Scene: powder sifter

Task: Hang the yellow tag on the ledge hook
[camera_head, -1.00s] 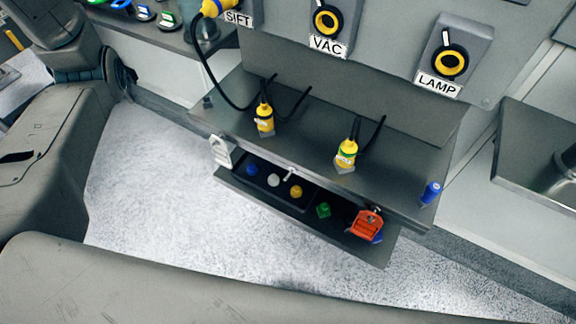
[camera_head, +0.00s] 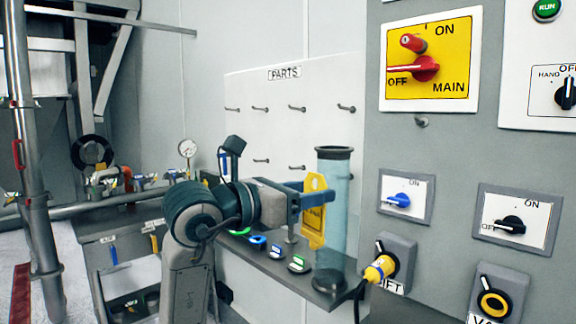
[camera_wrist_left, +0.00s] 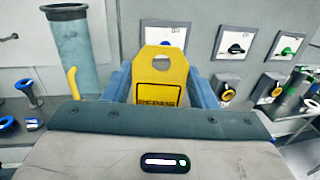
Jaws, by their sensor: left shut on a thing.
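My left gripper (camera_head: 308,198) is shut on the yellow tag (camera_head: 314,232), which hangs upright with its holed end up. In the left wrist view the yellow tag (camera_wrist_left: 161,78) stands between the fingers (camera_wrist_left: 160,90), its hole and dark print visible. In the head view the tag is in front of the tall clear tube (camera_head: 333,185), above the ledge (camera_head: 262,262). A curved yellow piece (camera_wrist_left: 73,82) shows left of the tag in the wrist view; I cannot tell whether it is the ledge hook. My right gripper is not in view.
Coloured padlock-like pieces (camera_head: 299,264) sit on the ledge. The PARTS board (camera_head: 285,125) behind has several empty pegs. The switch panel (camera_head: 440,165) stands right of the tube, with a yellow plug (camera_head: 379,268) below. A small peg (camera_head: 421,121) sits under the MAIN switch.

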